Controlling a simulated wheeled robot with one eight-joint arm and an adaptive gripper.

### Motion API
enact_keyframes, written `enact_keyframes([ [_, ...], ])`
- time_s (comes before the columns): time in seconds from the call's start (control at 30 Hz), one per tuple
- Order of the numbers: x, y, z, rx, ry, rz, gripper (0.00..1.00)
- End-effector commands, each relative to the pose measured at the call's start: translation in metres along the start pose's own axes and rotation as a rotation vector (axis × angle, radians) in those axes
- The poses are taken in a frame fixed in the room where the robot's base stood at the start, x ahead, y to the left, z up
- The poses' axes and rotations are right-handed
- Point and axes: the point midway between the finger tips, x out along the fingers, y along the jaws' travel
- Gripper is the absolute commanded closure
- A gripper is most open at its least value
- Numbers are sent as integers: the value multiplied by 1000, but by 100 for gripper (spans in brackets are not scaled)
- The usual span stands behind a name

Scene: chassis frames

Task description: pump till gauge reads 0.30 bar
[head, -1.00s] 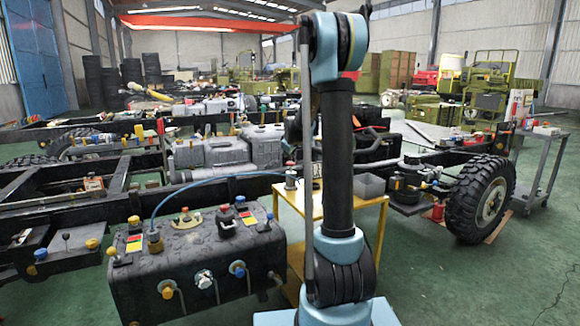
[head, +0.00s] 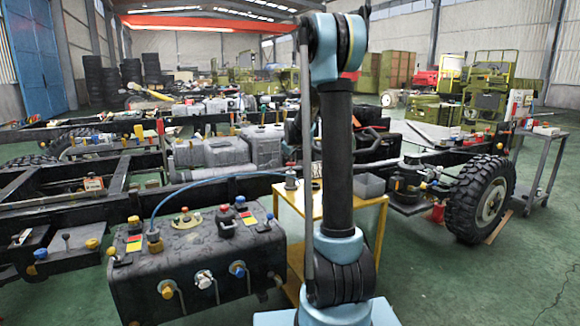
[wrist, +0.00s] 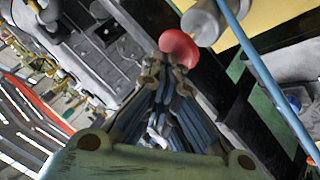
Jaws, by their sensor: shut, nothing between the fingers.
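In the wrist view a round red knob (wrist: 179,48) lies just beyond the tips of my gripper (wrist: 166,72). My gripper is shut with nothing between its fingers; whether its tips touch the knob I cannot tell. A grey cylinder (wrist: 204,22), apparently the pump body, is beside the knob. In the head view a small grey cylinder (head: 291,180) stands on the yellow cart (head: 377,218), beside my arm. A blue hose (head: 215,178) runs from there to a fitting on the black tank (head: 205,265). My gripper is not visible in the head view. No gauge reading is legible.
The tank carries several coloured caps and valves. A long chassis frame with a large wheel (head: 482,200) lies behind. Green floor (head: 460,280) is clear at the front right.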

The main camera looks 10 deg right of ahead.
Motion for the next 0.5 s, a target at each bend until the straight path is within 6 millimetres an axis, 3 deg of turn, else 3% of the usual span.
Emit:
enact_keyframes([
  [0.5,4,-2,3,0,0,0,100],
])
